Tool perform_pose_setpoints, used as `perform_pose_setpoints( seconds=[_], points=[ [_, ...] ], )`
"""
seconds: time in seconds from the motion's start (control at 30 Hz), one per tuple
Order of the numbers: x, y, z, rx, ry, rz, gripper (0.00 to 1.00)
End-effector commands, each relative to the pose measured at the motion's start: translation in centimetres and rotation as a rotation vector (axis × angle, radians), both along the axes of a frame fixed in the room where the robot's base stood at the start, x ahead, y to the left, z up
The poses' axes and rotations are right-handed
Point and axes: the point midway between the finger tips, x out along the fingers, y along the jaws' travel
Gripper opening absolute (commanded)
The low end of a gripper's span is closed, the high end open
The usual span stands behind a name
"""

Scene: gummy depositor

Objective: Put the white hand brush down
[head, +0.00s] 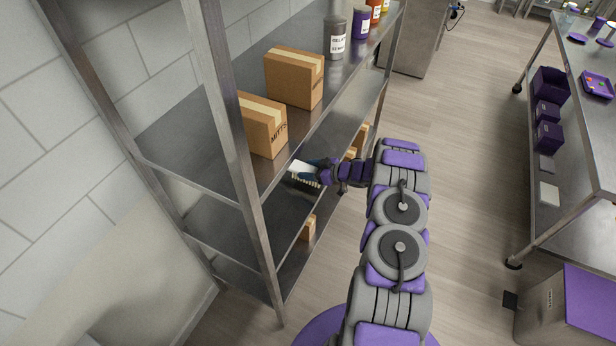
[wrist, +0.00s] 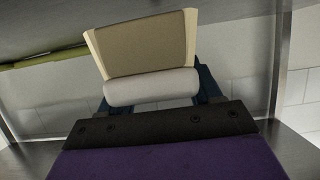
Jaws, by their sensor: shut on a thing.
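The white hand brush (head: 305,168) is held at the tip of my arm, with its pale bristles facing down toward the front in the head view. In the wrist view the brush (wrist: 150,86) shows a rounded white body and cream bristles. My gripper (head: 325,172) is shut on it, with dark blue fingers on both sides in the wrist view (wrist: 155,90). The brush is inside the metal shelf rack, below the upper shelf (head: 190,140) and near the middle shelf (head: 285,200). I cannot tell whether it touches the middle shelf.
Two cardboard boxes (head: 294,77) (head: 263,125) and several jars stand on the upper shelf. More boxes (head: 308,228) sit lower in the rack. A metal post (head: 233,130) rises left of my gripper. A worktable with purple bins (head: 548,88) stands right, across open floor.

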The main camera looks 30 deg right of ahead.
Motion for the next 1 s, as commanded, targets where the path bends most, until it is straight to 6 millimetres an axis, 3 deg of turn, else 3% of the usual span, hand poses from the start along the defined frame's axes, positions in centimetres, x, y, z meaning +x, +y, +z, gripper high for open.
perform_pose_setpoints(
  seconds=[0.2,0.4,0.6,0.63,0.9,1.0],
  points=[
    [0.0,0.6,-3.0,-0.007,0.002,0.001,0.27],
    [0.0,1.2,-3.0,-0.014,0.003,0.002,0.27],
    [0.0,0.4,-3.3,-0.006,0.000,0.001,0.27],
    [0.0,0.4,-3.4,-0.006,0.000,0.001,0.65],
    [0.0,0.4,-3.3,-0.006,0.000,0.001,0.89],
    [0.0,0.6,-3.3,-0.009,0.001,0.000,0.89]
  ],
)
